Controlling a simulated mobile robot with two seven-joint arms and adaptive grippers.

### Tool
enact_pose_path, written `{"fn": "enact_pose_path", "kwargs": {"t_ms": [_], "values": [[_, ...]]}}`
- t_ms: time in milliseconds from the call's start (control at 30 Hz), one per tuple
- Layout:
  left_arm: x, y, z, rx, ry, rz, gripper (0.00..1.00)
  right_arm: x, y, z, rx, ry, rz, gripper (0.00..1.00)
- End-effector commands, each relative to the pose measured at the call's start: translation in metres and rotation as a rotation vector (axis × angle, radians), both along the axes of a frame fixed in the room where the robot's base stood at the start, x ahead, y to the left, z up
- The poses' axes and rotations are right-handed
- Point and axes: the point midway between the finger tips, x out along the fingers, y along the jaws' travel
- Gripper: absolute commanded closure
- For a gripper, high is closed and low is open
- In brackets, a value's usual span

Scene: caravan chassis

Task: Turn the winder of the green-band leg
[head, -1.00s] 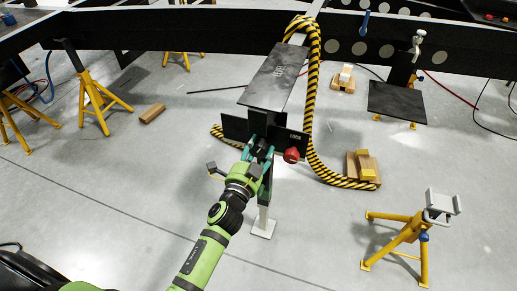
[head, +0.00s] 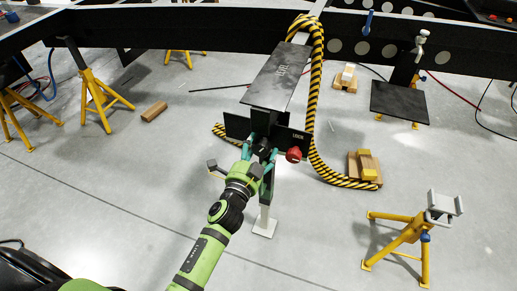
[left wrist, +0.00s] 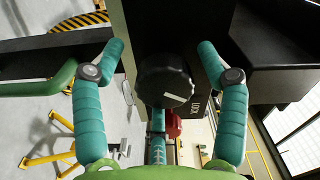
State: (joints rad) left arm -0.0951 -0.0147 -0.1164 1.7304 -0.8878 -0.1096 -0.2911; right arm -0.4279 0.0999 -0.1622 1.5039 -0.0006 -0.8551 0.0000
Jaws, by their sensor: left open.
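The winder is a round black knob with a pale mark on its face, in the middle of the left wrist view (left wrist: 163,82). In the head view my gripper largely hides it. My left gripper (head: 259,160) is open, its two teal fingers on either side of the knob in the left wrist view, with gaps between fingers and knob. The leg (head: 265,212) stands below, with a pale foot plate on the floor; a dark green part shows just under the gripper. A red knob (head: 293,154) sits right of the gripper, beside a black plate marked LOCK (head: 297,137).
A black plate (head: 277,80) overhangs just above the gripper. A yellow-and-black striped hose (head: 313,110) hangs to the right. A yellow stand (head: 408,240) is at the front right, and yellow trestles (head: 96,95) are at the left. The floor between is mostly clear.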

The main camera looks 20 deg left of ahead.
Motion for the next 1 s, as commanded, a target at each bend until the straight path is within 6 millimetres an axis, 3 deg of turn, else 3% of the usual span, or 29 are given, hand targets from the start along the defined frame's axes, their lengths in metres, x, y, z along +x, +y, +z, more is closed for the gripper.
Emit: {"fn": "enact_pose_path", "kwargs": {"t_ms": [267, 700, 1000], "values": [[-0.017, -0.001, 0.000, -0.003, 0.000, -0.002, 0.26, 0.001, 0.001, 0.000, 0.002, -0.001, 0.000, 0.60], [-0.101, 0.003, 0.000, -0.002, 0.002, 0.001, 0.26, 0.000, 0.000, 0.000, 0.000, 0.000, 0.000, 0.60], [-0.121, 0.004, 0.000, 0.000, 0.000, 0.001, 0.26, 0.000, 0.000, 0.000, 0.000, 0.000, 0.000, 0.60]]}}
